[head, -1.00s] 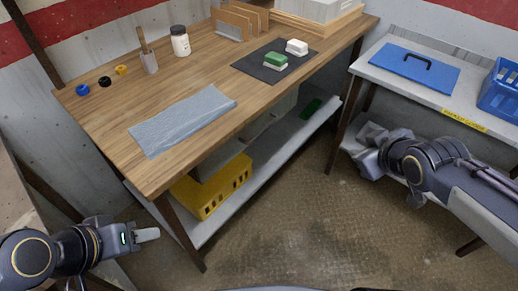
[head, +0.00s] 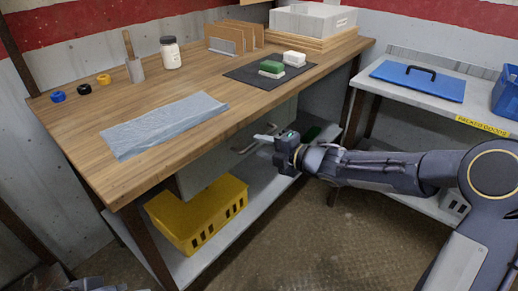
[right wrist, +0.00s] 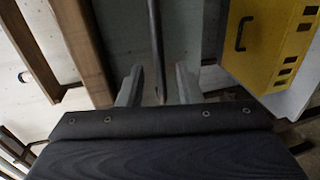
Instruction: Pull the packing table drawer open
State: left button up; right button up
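The packing table (head: 190,82) has a wooden top. My right gripper (head: 262,143) is open just in front of the handle. In the right wrist view, the handle is a dark upright bar (right wrist: 156,45) lying between the two spread fingers (right wrist: 158,88), with a gap on each side. The drawer front (right wrist: 125,30) fills the background there. Only a sliver of my left arm shows at the bottom left edge of the head view; its fingers cannot be made out.
A yellow crate (head: 200,225) stands on the lower shelf (head: 220,240), left of the drawer; it also shows in the right wrist view (right wrist: 265,45). A side table (head: 400,90) stands at right. Floor in front is clear.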

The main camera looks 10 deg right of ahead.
jog(key=shift+x, duration=1)
jog(key=shift+c, duration=0.4)
grip_shut()
